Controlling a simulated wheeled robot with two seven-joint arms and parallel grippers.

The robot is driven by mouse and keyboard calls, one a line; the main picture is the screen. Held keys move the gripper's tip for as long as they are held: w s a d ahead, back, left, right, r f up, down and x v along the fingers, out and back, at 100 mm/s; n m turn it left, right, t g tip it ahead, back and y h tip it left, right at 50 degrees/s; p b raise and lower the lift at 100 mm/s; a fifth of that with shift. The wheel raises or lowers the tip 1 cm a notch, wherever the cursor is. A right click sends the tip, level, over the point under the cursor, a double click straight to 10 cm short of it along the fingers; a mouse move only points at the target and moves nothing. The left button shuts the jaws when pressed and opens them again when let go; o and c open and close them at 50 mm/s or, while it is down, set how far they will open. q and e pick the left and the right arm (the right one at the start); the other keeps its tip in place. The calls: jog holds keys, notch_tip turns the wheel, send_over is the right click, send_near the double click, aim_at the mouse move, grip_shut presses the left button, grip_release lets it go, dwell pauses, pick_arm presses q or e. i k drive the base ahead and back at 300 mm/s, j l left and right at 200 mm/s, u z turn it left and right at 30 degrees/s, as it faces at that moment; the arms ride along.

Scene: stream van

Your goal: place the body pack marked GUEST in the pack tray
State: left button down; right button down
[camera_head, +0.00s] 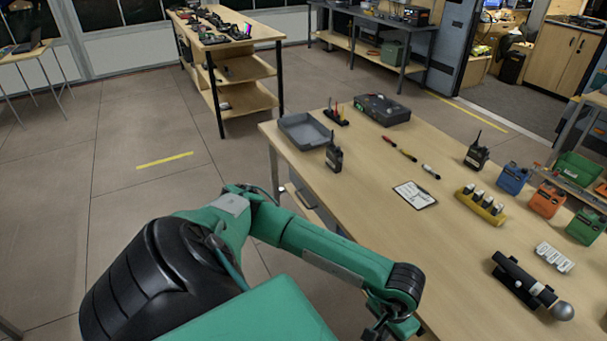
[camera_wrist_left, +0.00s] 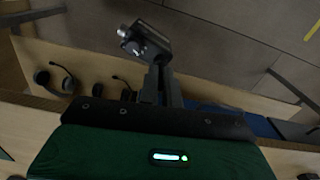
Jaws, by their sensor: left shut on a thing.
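The grey tray (camera_head: 305,130) lies at the far left corner of the table and looks empty. A black body pack with an antenna (camera_head: 334,157) stands just right of it, and another (camera_head: 477,154) stands farther right. I cannot read a GUEST mark on either. My left gripper (camera_head: 384,329) is at the table's near edge, partly cut off by the bottom of the head view. In the left wrist view, my left gripper (camera_wrist_left: 154,68) is shut on a small dark boxy thing (camera_wrist_left: 145,42) with a greyish end; its mark is not readable. My right gripper is not in view.
On the table are a black case (camera_head: 382,109), pens, a clipboard (camera_head: 415,195), a yellow battery holder (camera_head: 481,205), coloured boxes (camera_head: 547,200) and a dark microphone (camera_head: 525,280). The table's middle has free room. The left wrist view shows headsets (camera_wrist_left: 62,78) on a wooden surface.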

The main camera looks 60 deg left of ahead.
aim_at(298, 135)
jog(key=i+j, duration=0.1)
jog(key=j, duration=0.4)
jog(key=j+u, duration=0.15)
jog(key=j, duration=0.35)
jog(key=i+j, duration=0.15)
jog(key=j, duration=0.35)
jog(key=i+j+u, duration=0.1)
jog(key=j, duration=0.4)
